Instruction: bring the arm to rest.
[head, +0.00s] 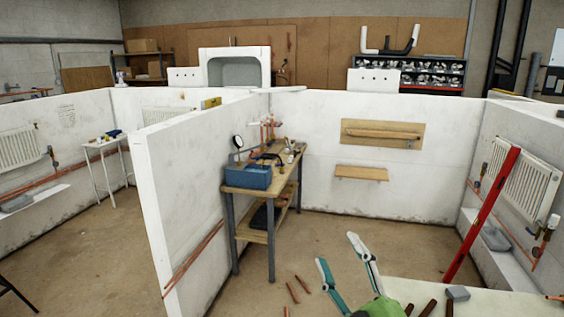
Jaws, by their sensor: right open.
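My right gripper (336,249) reaches up from the bottom edge of the head view, right of the middle. Its green body (380,308) is cut by the lower edge. The gripper holds nothing. My left gripper is not in view.
Copper pipe pieces (292,292) show left of the gripper. A wooden workbench (262,187) stands farther back; floor between is clear.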

